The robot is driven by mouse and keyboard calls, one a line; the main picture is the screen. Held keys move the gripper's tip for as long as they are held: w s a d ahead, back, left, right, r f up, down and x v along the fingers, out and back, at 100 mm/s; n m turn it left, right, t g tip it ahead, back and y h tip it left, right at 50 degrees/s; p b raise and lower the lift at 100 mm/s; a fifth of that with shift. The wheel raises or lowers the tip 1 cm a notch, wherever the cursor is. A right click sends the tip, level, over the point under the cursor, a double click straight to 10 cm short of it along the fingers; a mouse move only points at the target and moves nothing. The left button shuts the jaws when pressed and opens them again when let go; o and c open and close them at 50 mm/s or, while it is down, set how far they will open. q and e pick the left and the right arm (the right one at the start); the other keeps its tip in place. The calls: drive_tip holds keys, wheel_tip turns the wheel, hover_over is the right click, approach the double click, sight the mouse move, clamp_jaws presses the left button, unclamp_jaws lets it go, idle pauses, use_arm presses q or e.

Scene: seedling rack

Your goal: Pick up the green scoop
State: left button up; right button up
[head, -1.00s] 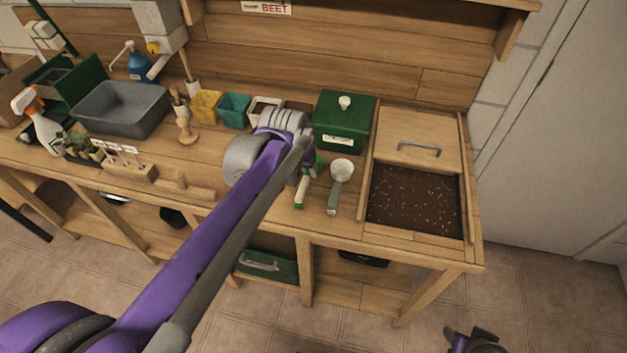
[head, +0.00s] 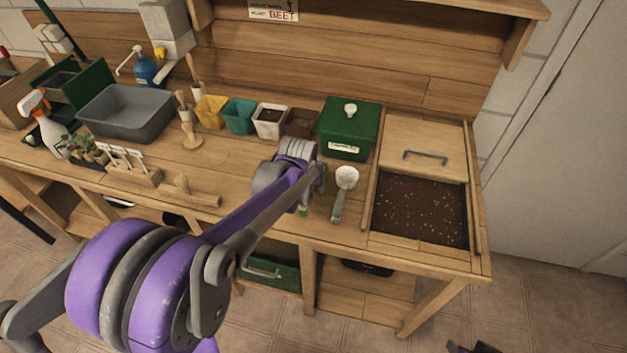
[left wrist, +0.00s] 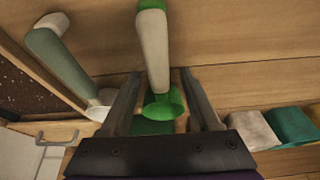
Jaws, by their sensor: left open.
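The green scoop shows in the left wrist view with its green bowl (left wrist: 162,106) low and its pale, green-tipped handle (left wrist: 153,50) pointing up the picture. My left gripper (left wrist: 160,74) is open, with one finger on each side of the scoop; I cannot tell whether either finger touches it. In the head view my left gripper (head: 314,183) hides most of the scoop; a bit of green (head: 303,211) shows below it on the bench. A small dark part of my right gripper (head: 478,348) shows at the bottom edge, too little to read its jaws.
A second scoop, white with a grey-green handle (head: 338,207), lies just right of my left gripper. A green lidded box (head: 348,138) and small pots (head: 270,131) stand behind. A soil bin (head: 376,196) is at the right. The bench's front edge is close.

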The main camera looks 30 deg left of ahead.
use_arm(q)
clamp_jaws()
drive_tip(key=shift+r, duration=0.1)
idle(0.4)
wheel_tip(320, 180, up, 10)
drive_tip(key=shift+p, duration=0.4)
drive_tip(key=c, duration=0.7)
unclamp_jaws()
drive_tip(key=shift+c, duration=0.2)
clamp_jaws()
